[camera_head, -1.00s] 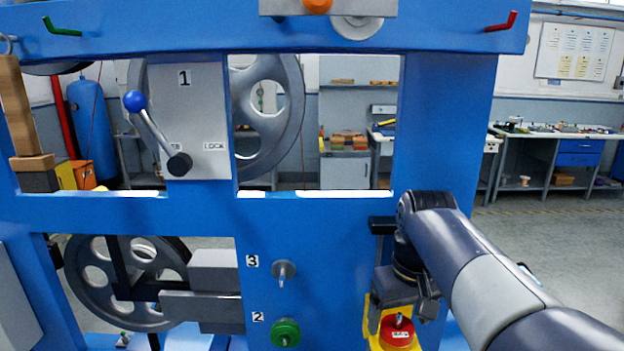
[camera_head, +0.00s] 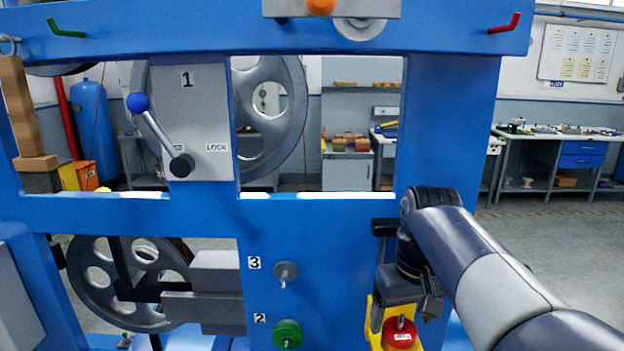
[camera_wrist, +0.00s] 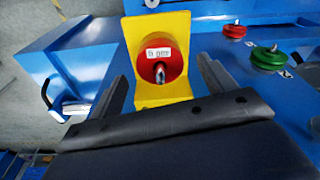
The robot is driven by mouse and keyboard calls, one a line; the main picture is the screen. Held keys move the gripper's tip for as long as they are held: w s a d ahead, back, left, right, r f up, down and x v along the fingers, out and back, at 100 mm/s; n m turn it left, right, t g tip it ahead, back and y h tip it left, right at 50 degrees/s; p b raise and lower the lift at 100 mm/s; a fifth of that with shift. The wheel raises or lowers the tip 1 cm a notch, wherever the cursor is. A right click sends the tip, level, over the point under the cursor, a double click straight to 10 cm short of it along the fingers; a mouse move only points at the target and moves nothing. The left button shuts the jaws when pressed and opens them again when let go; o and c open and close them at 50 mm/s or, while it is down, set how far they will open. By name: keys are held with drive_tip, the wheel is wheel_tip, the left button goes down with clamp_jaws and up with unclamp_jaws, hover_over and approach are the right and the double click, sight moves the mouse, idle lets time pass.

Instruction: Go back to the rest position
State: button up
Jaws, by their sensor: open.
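My arm reaches in from the right in the head view. My gripper (camera_head: 430,300) is beside the red knob (camera_head: 399,333) on its yellow bracket (camera_head: 376,318), low on the right post of the blue frame (camera_head: 440,120). In the wrist view my gripper (camera_wrist: 165,85) is open, its two dark fingers apart. The red knob (camera_wrist: 161,62), with a white label and a metal pin, shows between and beyond the fingers, in front of the yellow bracket (camera_wrist: 150,95). Nothing is seen held. Whether a finger touches the bracket I cannot tell.
A lever with a blue ball (camera_head: 138,103) is on panel 1. A bent handle (camera_wrist: 46,95) shows in the wrist view. Open floor (camera_head: 560,240) lies right.

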wheel_tip(320, 180, up, 8)
wheel_tip(320, 180, down, 10)
drive_tip(key=shift+w+f+p, duration=0.1)
drive_tip(key=shift+p, duration=0.25)
wheel_tip(320, 180, up, 6)
drive_tip(key=p, duration=0.3)
drive_tip(key=shift+a, duration=0.1)
